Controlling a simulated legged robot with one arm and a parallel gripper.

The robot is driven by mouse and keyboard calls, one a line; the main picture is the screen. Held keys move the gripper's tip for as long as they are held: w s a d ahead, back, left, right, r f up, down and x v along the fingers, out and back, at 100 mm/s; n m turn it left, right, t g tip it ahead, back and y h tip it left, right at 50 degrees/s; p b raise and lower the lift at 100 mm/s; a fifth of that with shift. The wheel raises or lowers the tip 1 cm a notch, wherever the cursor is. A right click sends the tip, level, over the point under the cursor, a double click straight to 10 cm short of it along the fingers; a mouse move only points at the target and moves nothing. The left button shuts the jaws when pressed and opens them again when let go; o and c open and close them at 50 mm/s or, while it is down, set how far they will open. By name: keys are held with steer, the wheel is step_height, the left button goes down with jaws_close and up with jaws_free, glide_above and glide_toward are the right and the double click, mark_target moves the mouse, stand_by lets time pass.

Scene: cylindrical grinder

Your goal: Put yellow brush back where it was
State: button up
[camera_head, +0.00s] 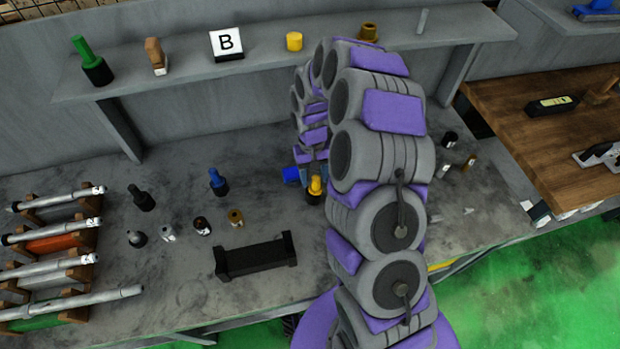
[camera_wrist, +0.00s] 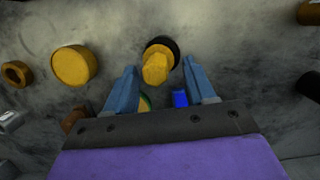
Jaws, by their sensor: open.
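The yellow brush (camera_head: 315,188), with a yellow handle and black base, stands on the grey workbench (camera_head: 180,290), close to the lower wall under the shelf. In the wrist view the yellow brush (camera_wrist: 155,68) is seen from above, at the tips of my gripper (camera_wrist: 158,74). The two blue-grey fingers are spread, one on each side of its handle, with visible gaps. In the head view my gripper (camera_head: 313,172) is partly hidden by my arm. Whether the fingers reach down around the handle is hard to tell.
A bright blue object (camera_head: 291,174) is close to the brush. The shelf (camera_head: 185,68) holds a green brush (camera_head: 91,61), a sign marked B (camera_head: 227,43) and a yellow cylinder (camera_head: 294,41). A blue brush (camera_head: 218,182) and black holder (camera_head: 255,257) are on the bench.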

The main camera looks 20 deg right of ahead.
step_height(320, 180, up, 5)
steer(key=w+d+p, duration=0.1)
steer(key=d, duration=0.1)
steer(key=s+r+v, duration=0.1)
steer(key=s+v, duration=0.2)
steer(key=v, duration=0.8)
glide_above(317, 194)
steer(key=s+a+r, duration=0.2)
steer(key=s+r, duration=0.4)
steer(key=s, duration=0.4)
steer(key=s+d+r, duration=0.1)
steer(key=s, duration=0.8)
steer(key=s+d+r, duration=0.1)
steer(key=s+r, duration=0.1)
steer(key=s, duration=0.8)
steer(key=shift+s+d+t+p, duration=0.15)
steer(key=shift+d+t+p, duration=0.15)
steer(key=shift+t+p, duration=0.1)
steer(key=shift+a, duration=0.15)
